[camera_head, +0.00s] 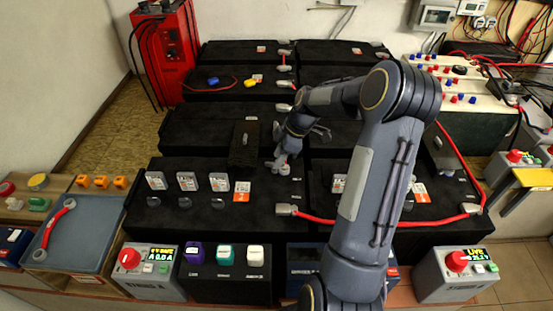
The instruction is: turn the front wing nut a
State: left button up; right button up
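My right arm reaches up from the bottom centre and bends over to the left. My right gripper (284,158) points down at the back right corner of the front left black battery (270,208). Small light-grey metal parts show right at its fingertips, at a terminal there. The fingers largely cover this spot, so I cannot make out the wing nut's shape or whether the fingers are closed on it. My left gripper is not in view.
A dark upright block (244,144) stands just left of my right gripper. A red cable (340,221) runs along the front right battery.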

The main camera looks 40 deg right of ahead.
jog(key=shift+x, duration=0.8)
grip_shut()
